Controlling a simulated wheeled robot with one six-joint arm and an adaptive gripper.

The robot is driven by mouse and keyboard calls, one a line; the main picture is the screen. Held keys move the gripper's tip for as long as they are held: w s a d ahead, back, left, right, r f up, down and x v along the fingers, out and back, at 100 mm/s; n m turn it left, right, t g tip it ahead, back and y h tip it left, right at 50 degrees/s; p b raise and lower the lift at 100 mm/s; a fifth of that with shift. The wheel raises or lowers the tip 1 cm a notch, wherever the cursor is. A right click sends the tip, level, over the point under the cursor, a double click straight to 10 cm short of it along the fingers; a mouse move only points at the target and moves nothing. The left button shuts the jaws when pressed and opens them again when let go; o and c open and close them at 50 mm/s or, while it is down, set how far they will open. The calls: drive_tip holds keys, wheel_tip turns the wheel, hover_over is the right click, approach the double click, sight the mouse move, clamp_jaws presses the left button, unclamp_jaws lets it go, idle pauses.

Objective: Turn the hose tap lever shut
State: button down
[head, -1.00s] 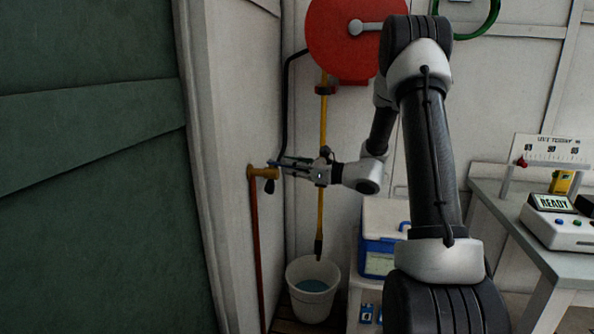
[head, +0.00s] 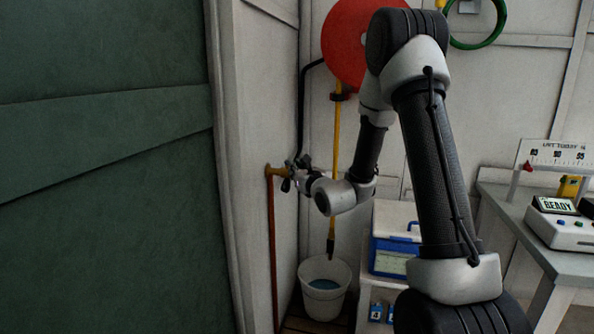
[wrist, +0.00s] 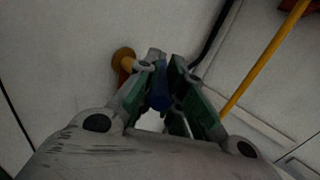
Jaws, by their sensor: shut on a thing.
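The brass hose tap (head: 275,171) sticks out of the white wall on top of a reddish pipe (head: 271,240). It also shows in the wrist view (wrist: 125,60). My gripper (head: 292,172) is at the tap, just right of its body. In the wrist view, the fingers (wrist: 164,88) are shut on the blue tap lever (wrist: 159,97), which lies between the green pads. In the head view the lever is hidden by my gripper.
A black hose (head: 301,100) runs down close to my gripper. A blue-and-white cooler (head: 397,245) and a bench (head: 505,212) are at right.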

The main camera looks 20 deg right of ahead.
drive_tip(key=shift+s+f+h, duration=0.1)
drive_tip(key=shift+f+h, duration=0.2)
drive_tip(key=c, duration=1.4)
unclamp_jaws()
drive_tip(key=shift+o, duration=0.2)
drive_tip(key=shift+r, duration=0.15)
drive_tip(key=s, duration=0.7)
drive_tip(key=shift+s+d, duration=0.15)
drive_tip(key=shift+s, duration=0.05)
